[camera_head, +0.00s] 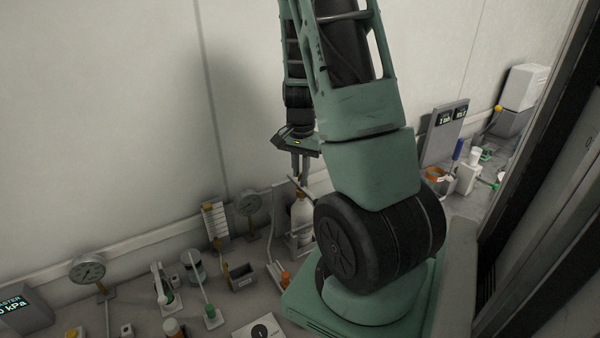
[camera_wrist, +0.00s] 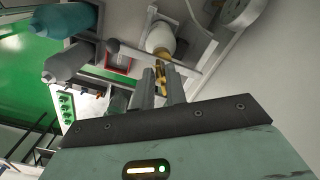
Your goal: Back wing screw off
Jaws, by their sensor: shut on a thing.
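My gripper (camera_wrist: 161,86) points at a small brass-yellow piece (camera_wrist: 161,77), which looks like the wing screw, and its two grey fingers are shut on it. The piece sits beside a pale bar (camera_wrist: 140,58) with a dark ball end (camera_wrist: 112,45). Just beyond is a white, rounded body (camera_wrist: 160,37) with a brass-coloured collar. How far the screw is threaded in is hidden. In the head view my gripper (camera_head: 301,178) points down over a white bottle-shaped tester (camera_head: 300,212) by the wall. The screw is too small to tell there.
Left of the tester stand a dial gauge (camera_head: 249,204), a dark open box (camera_head: 242,282) and another gauge (camera_head: 87,268). An upright display panel (camera_head: 444,132) stands to the right. The wall is close behind.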

